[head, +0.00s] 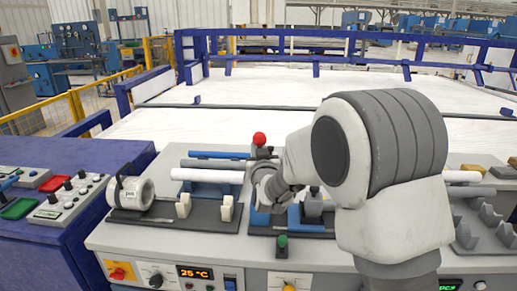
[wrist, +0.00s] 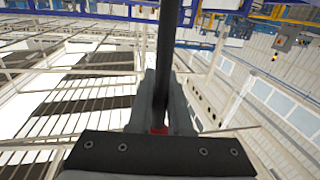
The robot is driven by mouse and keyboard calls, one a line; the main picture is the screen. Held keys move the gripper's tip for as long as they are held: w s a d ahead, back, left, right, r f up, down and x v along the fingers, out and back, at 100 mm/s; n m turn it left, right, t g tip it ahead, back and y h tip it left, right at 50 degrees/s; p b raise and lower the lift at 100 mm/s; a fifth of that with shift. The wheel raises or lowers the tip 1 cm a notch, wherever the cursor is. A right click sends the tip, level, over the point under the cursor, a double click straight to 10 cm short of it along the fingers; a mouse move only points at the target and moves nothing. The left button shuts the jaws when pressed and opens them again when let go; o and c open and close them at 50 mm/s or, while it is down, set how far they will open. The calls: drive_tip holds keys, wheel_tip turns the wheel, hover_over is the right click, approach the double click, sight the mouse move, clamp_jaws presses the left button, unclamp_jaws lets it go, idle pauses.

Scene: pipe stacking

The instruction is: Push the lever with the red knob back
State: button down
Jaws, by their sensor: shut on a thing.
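The lever's red knob (head: 259,139) stands upright at the back of the white workbench, left of my arm in the head view. My gripper (head: 263,154) is just below the knob, and my wrist hides most of the lever's shaft. In the wrist view, my gripper (wrist: 164,85) has its two grey fingers close together around a dark rod (wrist: 170,30), which appears to be the lever's shaft. A small bit of red (wrist: 158,131) shows at the base of the fingers.
A white pipe (head: 207,175) and a blue pipe (head: 218,155) lie left of my wrist. A clamp with a round white end (head: 133,193) stands farther left. A green knob (head: 282,241) is in front. Behind the bench is a wide white bed (head: 250,120) with blue rails.

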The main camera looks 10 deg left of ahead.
drive_tip(key=w+f+g+p, duration=0.1)
drive_tip(key=w+g+p, duration=0.4)
drive_tip(key=w+p, duration=0.2)
drive_tip(key=shift+w+a+f+m+h+p, duration=0.15)
drive_tip(key=shift+w+f+m+h+p, duration=0.2)
drive_tip(key=shift+w, duration=0.7)
drive_tip(key=shift+r, duration=0.15)
drive_tip(key=c, duration=0.9)
unclamp_jaws()
drive_tip(key=shift+w, duration=0.15)
drive_tip(key=shift+o, duration=0.3)
